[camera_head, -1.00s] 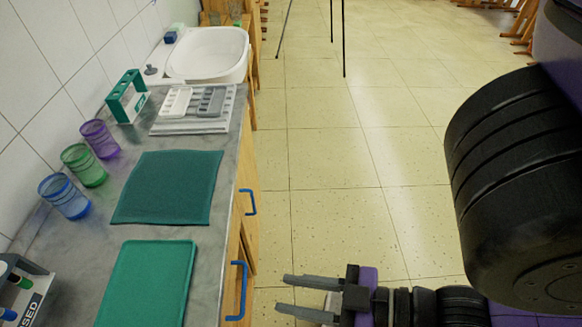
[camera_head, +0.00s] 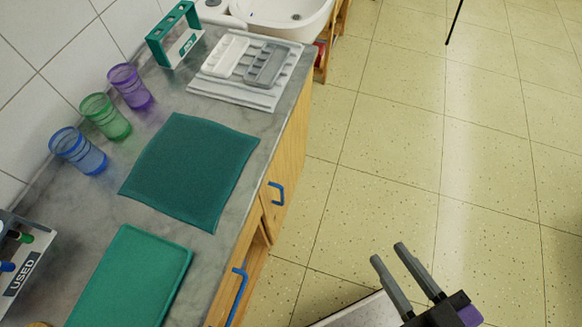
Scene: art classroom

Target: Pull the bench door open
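The bench (camera_head: 215,215) has a grey stone-like top and wooden fronts along its right side. One blue handle (camera_head: 277,193) is on the farther wooden front. A second blue handle (camera_head: 237,295) is on the nearer front, close to the bottom edge of the view. A dark gap shows between the two fronts; I cannot tell whether either door is ajar. My gripper (camera_head: 388,254) is to the right of the handles, over the floor. Its two grey fingers are parted and empty, pointing up and left, touching nothing.
A pale flat thing (camera_head: 365,312) lies low by my gripper.

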